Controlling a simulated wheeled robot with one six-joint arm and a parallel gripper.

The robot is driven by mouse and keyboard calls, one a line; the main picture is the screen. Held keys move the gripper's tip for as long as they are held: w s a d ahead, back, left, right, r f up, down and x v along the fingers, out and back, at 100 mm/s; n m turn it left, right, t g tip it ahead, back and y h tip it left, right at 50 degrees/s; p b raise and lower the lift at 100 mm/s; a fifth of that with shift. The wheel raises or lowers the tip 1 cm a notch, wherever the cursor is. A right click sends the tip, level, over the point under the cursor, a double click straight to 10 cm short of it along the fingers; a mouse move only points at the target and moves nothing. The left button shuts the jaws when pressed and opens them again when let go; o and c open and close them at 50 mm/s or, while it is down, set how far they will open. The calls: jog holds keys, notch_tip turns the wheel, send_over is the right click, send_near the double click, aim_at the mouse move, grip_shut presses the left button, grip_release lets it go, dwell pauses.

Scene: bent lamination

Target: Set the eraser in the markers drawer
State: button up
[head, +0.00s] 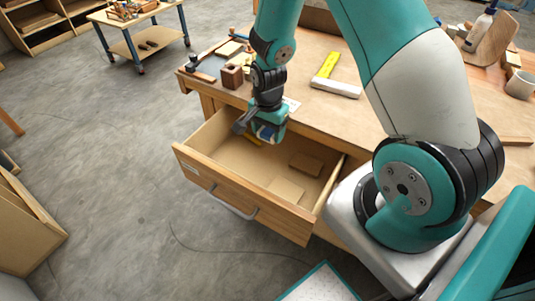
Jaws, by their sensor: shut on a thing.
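The wooden drawer (240,204) is pulled out from the workbench, and I see into it from above. A small pale label sits on the left of its front, too small to read. My gripper (262,138) points down over the back left part of the drawer. A thin yellow thing, perhaps a marker, shows just below the gripper.
In the drawer lie a brown block (306,163) and a pale flat piece (286,190); the left front floor is bare. A cart stands behind.

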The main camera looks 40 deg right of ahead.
notch_tip(320, 180, down, 12)
jog(key=shift+r+p, duration=0.2)
jog(key=shift+p, duration=0.2)
jog(key=shift+f+b, duration=0.5)
jog(key=shift+f, duration=0.1)
jog(key=o, duration=1)
